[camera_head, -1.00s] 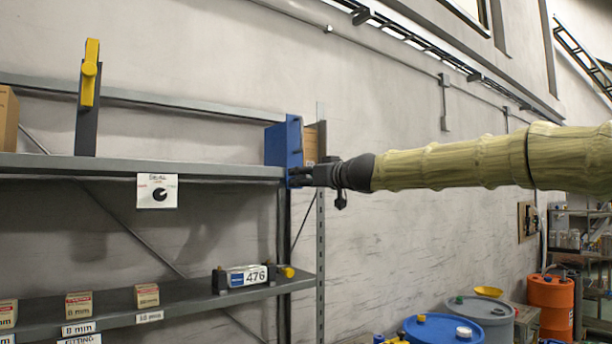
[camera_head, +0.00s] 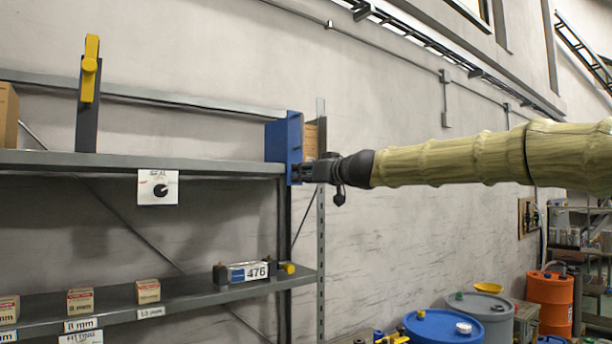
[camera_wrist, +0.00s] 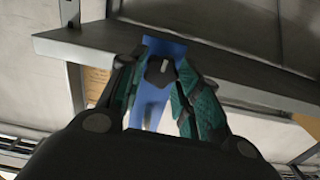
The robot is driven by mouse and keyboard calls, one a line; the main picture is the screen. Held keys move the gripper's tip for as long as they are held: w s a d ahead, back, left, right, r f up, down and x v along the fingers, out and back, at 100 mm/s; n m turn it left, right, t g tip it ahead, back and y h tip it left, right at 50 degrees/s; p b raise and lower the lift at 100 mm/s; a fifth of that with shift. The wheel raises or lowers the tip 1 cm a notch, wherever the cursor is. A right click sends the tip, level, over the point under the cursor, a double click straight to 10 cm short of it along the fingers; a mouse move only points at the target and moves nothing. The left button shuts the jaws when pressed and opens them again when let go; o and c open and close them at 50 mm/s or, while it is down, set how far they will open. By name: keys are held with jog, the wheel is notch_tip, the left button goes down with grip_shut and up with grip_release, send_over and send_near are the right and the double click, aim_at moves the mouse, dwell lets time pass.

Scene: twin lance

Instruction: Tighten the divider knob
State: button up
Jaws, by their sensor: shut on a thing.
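A blue divider (camera_head: 291,140) stands upright at the right end of the upper shelf. In the wrist view the blue divider (camera_wrist: 150,108) fills the space behind the fingers. A dark knob (camera_wrist: 154,76) with a pale pointer mark sits on its face, between the fingertips. My gripper (camera_head: 296,173) reaches in from the right, against the divider's front edge. In the wrist view my gripper (camera_wrist: 163,66) has its teal-padded fingers on either side of the knob and is shut on it. The head view hides the knob behind my fingers.
The upper shelf (camera_head: 190,163) carries a dark post with a yellow handle (camera_head: 88,75) at left. A white dial plate (camera_head: 158,187) hangs on its front edge. The lower shelf (camera_head: 190,296) holds small boxes and a 476-marked item (camera_head: 249,272). Drums (camera_head: 445,328) stand below right.

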jog(key=shift+d, duration=0.1)
jog(key=m+p, duration=0.1)
jog(key=m, duration=2.2)
jog(key=m+p, duration=0.1)
jog(key=m, duration=1.1)
jog(key=shift+f+p, duration=0.35)
jog(key=shift+f, duration=0.05)
jog(key=shift+m, duration=0.3)
jog(key=o, duration=1)
